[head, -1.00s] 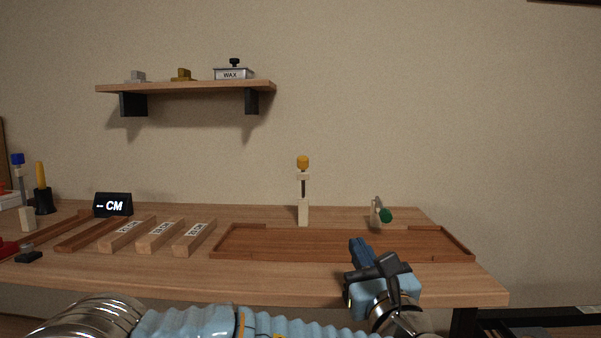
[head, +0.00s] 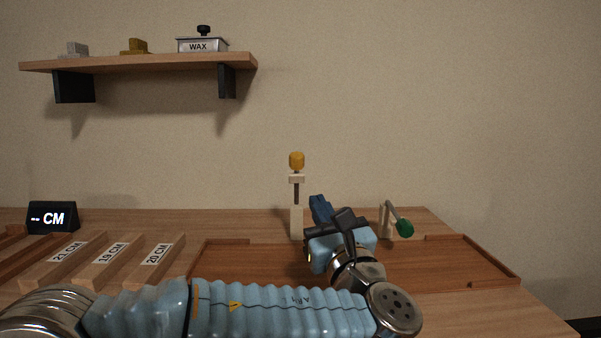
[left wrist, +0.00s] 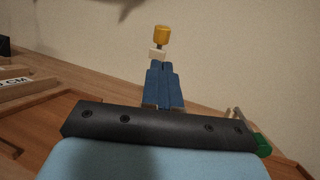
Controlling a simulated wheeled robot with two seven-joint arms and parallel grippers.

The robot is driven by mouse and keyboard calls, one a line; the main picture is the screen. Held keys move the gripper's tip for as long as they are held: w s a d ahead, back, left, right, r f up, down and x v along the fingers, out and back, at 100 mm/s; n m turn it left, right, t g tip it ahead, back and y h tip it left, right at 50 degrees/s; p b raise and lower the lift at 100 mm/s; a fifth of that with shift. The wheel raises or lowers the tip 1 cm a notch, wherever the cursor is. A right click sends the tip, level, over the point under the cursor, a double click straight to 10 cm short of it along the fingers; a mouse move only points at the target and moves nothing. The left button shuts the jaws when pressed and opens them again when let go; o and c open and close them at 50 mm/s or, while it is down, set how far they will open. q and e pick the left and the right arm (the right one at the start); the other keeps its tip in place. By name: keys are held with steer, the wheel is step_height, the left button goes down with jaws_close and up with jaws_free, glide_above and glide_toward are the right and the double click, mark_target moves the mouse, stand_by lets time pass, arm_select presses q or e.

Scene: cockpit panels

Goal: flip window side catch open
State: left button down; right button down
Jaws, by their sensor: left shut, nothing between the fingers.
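No window shows, and I cannot tell which of two catch-like fittings is the window side one. One has a yellow knob (head: 297,160) on a dark rod, upright above a pale wooden post (head: 296,222). The other has a green knob (head: 404,228) on a bent metal lever, tilted down to the right from a pale block (head: 386,222). My left gripper (head: 318,207) is shut and empty, between the two and close to the yellow-knobbed one. In the left wrist view the yellow knob (left wrist: 161,35) shows just beyond the blue fingertips (left wrist: 162,68); the green knob (left wrist: 262,146) is at right. My right gripper is out of view.
Both fittings stand at the back of a shallow wooden tray (head: 440,262) on the bench. Labelled wooden blocks (head: 108,258) and a black CM display (head: 52,217) are at left. A wall shelf (head: 140,62) hangs above left. The bench ends at right.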

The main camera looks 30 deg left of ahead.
mark_target(303, 159)
arm_select(q)
steer(key=p+x, duration=0.1)
steer(key=x, duration=0.9)
steer(key=shift+w+a, duration=0.15)
steer(key=shift+w, duration=0.05)
steer(key=shift+r+p, duration=0.3)
steer(key=shift+p, duration=0.3)
steer(key=r+p, duration=0.1)
steer(key=p, duration=0.1)
steer(key=w+h+p, duration=0.1)
steer(key=p, duration=0.1)
steer(key=shift+w+a+r+m+g, duration=0.15)
steer(key=shift+a+r+m+g, duration=0.15)
steer(key=shift+a+r+g, duration=0.1)
steer(key=shift+w+a+r, duration=0.15)
steer(key=shift+w+a, duration=0.4)
steer(key=shift+w, duration=0.4)
steer(key=shift+a, duration=0.1)
